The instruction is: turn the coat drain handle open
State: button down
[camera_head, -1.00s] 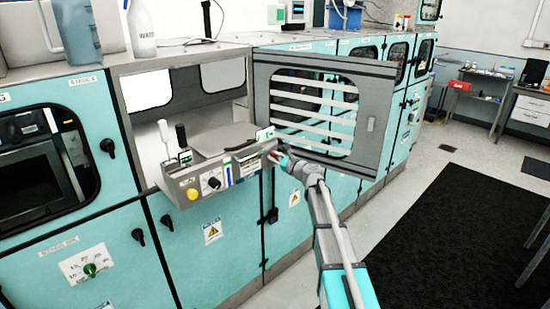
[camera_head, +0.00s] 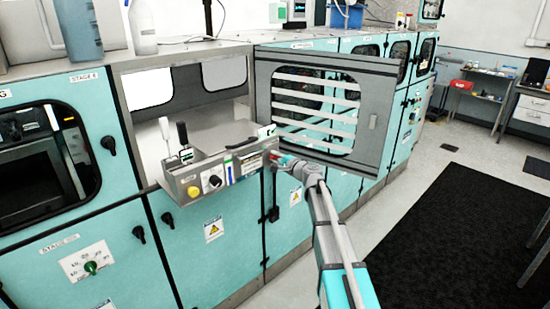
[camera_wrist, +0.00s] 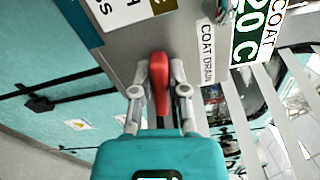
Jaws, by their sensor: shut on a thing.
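The coat drain handle (camera_wrist: 158,82) is a red lever on the grey metal panel, beside a label (camera_wrist: 208,52) reading COAT DRAIN in the wrist view. My gripper (camera_wrist: 158,95) has its two grey fingers on either side of the red lever and is shut on it. In the head view my gripper (camera_head: 284,160) is at the right end of the stage's front panel (camera_head: 222,176), and the handle shows there only as a small bit of red, mostly hidden by the fingers.
An open door with a slatted window (camera_head: 385,110) stands just behind and right of my arm. Black latch handles (camera_head: 138,233) stick out from the teal cabinets at left. A dark mat (camera_head: 450,230) lies on the floor at right.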

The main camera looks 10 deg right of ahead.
jog(key=shift+f+n, duration=0.1)
jog(key=shift+n, duration=1.2)
jog(key=c, duration=0.6)
grip_release()
jog(key=shift+c, duration=0.2)
jog(key=shift+s+d, duration=0.1)
jog(key=v, duration=1.1)
jog(key=shift+s+d, duration=0.2)
jog(key=shift+s, duration=0.05)
